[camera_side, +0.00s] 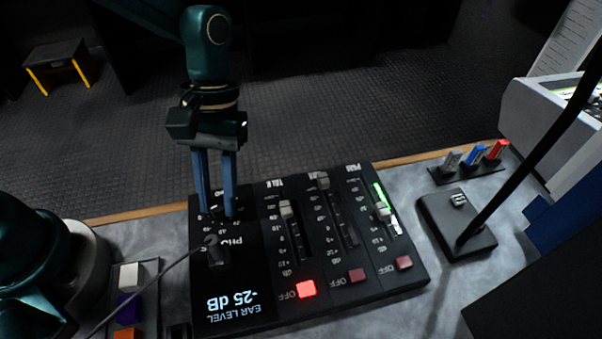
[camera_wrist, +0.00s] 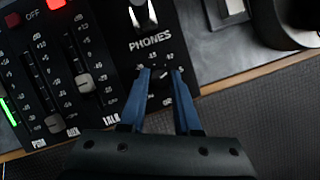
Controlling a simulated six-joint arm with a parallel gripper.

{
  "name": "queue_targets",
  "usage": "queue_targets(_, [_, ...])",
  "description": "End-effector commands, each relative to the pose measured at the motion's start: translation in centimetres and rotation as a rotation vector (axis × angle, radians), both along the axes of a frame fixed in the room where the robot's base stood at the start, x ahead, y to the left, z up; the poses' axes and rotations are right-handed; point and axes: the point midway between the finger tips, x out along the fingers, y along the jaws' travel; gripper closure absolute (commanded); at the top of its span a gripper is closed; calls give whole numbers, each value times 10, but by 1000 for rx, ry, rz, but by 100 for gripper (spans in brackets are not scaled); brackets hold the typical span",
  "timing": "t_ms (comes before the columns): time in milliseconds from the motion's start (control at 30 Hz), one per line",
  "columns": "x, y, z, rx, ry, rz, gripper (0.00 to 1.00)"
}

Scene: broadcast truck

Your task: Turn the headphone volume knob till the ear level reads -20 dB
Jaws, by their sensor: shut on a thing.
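My gripper (camera_side: 215,216) points down over the far left part of the black mixer panel (camera_side: 345,285). Its two blue fingers are shut on the headphone volume knob, a small dark round knob (camera_wrist: 161,82) below the word PHONES in the wrist view. In the side view the fingers largely hide the knob. The ear level display (camera_side: 233,305) reads -25 dB, upside down in the side view. The headphone plug (camera_side: 214,248) with its grey cable sits in the panel just in front of the knob.
Several faders stand right of my gripper, including a near one (camera_side: 286,209). A lit red button (camera_side: 306,289) and two dull red ones lie in front of them. A gooseneck microphone base (camera_side: 456,225) stands at right. Coloured buttons (camera_side: 130,280) sit at left.

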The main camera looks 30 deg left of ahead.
Motion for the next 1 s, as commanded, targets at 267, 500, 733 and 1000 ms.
queue_targets(267, [1, -2, 0, 0, -1, -207, 100])
queue_targets(500, [1, -2, 1, 0, -2, -319, 100])
queue_targets(733, [1, -2, 1, 0, 0, -363, 100])
queue_targets(1000, [1, -2, 1, 0, 0, -368, 100])
